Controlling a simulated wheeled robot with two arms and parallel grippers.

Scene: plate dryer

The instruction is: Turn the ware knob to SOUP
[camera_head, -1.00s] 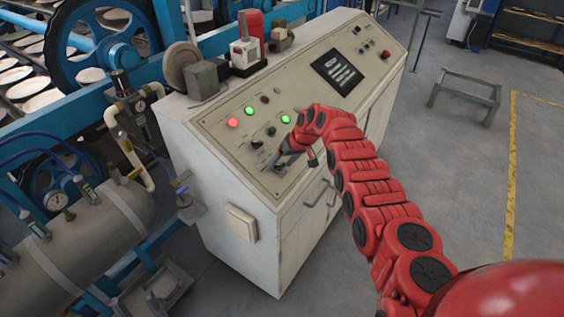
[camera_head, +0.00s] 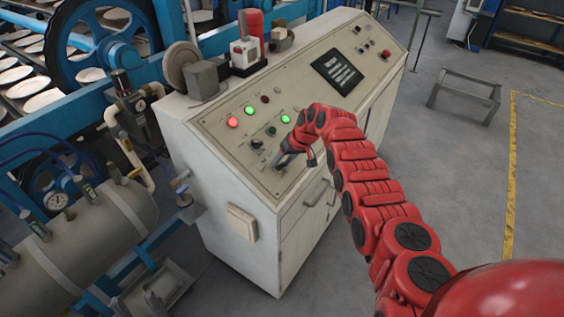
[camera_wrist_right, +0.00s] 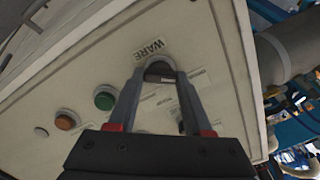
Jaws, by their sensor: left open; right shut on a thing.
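The ware knob (camera_wrist_right: 159,70) shows as a dark shape just below the printed WARE label (camera_wrist_right: 150,48) in the right wrist view. My right gripper (camera_wrist_right: 160,76) is shut on it, one grey finger on each side. Small position labels around the knob are too blurred to read, so I cannot tell which one it points at. In the head view my right gripper (camera_head: 281,163) reaches the lower front part of the sloped control panel (camera_head: 235,146), and the knob is hidden there. My left gripper is not in view.
A lit red lamp (camera_head: 233,121) and lit green lamps sit on the panel, with a black knob (camera_head: 257,143) left of my gripper. A dark display (camera_head: 338,71) is further right. A tank (camera_head: 75,245) and blue machine stand left. Floor at right is mostly clear.

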